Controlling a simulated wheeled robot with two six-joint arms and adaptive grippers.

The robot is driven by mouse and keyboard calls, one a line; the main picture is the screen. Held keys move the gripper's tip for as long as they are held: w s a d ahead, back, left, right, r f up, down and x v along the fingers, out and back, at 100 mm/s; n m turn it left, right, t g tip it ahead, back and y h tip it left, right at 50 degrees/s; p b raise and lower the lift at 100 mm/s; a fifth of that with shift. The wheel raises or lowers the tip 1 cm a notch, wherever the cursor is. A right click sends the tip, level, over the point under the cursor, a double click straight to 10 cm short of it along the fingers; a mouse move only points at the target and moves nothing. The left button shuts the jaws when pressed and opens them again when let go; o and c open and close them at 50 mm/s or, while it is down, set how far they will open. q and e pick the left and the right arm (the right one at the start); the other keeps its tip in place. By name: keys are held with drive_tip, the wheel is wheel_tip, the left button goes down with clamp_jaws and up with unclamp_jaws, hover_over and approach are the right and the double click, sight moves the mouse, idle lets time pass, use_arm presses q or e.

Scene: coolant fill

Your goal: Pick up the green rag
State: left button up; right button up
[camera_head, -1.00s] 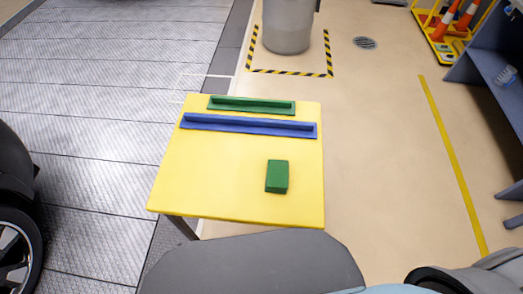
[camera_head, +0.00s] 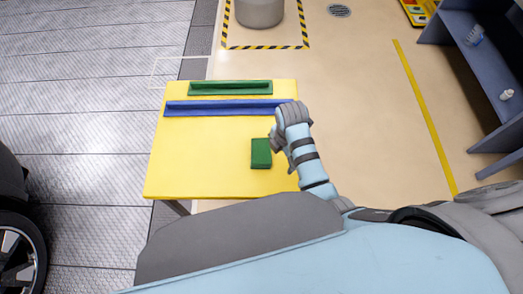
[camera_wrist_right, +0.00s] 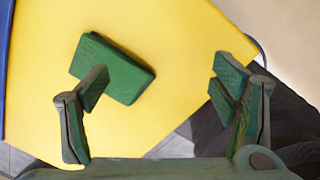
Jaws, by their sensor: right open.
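The green rag (camera_head: 261,154) is a folded, block-like piece lying on the yellow table near its front right part. My right gripper (camera_head: 277,139) is just to the right of it and above the table in the head view. In the right wrist view, the fingers of my right gripper (camera_wrist_right: 160,84) are spread wide with nothing between them. The rag (camera_wrist_right: 120,70) lies beyond the left finger, which hides part of it. I cannot tell whether that finger touches it. My left gripper is not in view.
The yellow table (camera_head: 200,155) carries a blue tray (camera_head: 225,107) and a green tray (camera_head: 230,88) towards its back. Its front left is clear. A grey bin (camera_head: 259,12) stands behind on the floor, and a blue-grey shelf (camera_head: 470,65) stands at the right.

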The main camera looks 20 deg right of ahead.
sight(261, 152)
drive_tip(key=w+a+r+n, duration=0.55)
drive_tip(key=r+n, duration=0.25)
drive_tip(key=n, duration=0.2)
drive_tip(key=shift+n+g, duration=0.4)
drive_tip(key=shift+n, duration=0.1)
wheel_tip(261, 152, down, 14)
drive_tip(key=b, duration=0.4)
drive_tip(key=shift+w, duration=0.1)
drive_tip(key=shift+c, duration=0.6)
drive_tip(key=shift+r, duration=0.1)
drive_tip(key=c, duration=1.1)
drive_tip(key=shift+r+p, duration=0.35)
drive_tip(key=shift+r, duration=0.05)
wheel_tip(261, 152, up, 9)
drive_tip(key=p, duration=0.3)
